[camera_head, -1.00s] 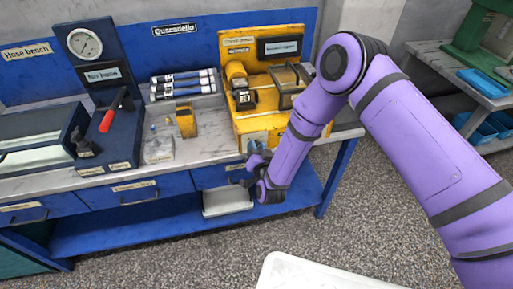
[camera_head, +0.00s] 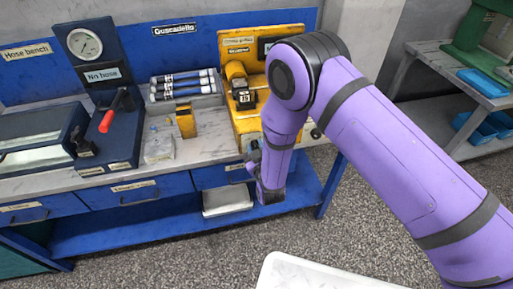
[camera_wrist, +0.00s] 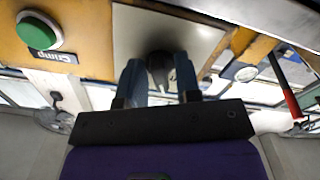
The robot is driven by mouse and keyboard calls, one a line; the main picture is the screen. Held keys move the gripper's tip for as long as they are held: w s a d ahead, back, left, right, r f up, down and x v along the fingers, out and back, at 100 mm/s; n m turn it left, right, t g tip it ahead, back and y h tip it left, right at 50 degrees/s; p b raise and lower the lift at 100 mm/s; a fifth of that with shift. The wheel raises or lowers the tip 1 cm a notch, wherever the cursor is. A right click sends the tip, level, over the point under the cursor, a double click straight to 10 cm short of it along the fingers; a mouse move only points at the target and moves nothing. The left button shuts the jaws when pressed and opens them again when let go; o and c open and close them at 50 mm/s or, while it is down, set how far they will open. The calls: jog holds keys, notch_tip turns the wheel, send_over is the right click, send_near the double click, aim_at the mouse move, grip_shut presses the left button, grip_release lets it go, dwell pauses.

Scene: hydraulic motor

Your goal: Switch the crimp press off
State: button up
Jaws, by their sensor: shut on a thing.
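The yellow crimp press (camera_head: 240,75) stands on the bench, with my arm covering its right side. In the wrist view, a pale plate (camera_wrist: 205,30) on its yellow front carries a dark switch knob (camera_wrist: 159,68). My gripper (camera_wrist: 159,75) is shut on this knob, one finger on each side. The knob's tip shows between the fingers, and its mark or setting cannot be read. A round green button (camera_wrist: 38,31) with a "Crimp" label is beside the plate. In the head view, my gripper (camera_head: 254,160) is at the press's lower front, partly hidden.
Left of the press are a yellow block (camera_head: 186,122), a clear small box (camera_head: 158,148) and several hose pieces (camera_head: 183,85). A test stand with a gauge (camera_head: 84,43) and red lever (camera_head: 108,121) is further left. A white surface (camera_head: 320,275) is in front.

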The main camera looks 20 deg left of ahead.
jog(key=shift+n, duration=2)
jog(key=o, duration=0.6)
jog(key=v, duration=1.1)
jog(key=shift+w, duration=0.15)
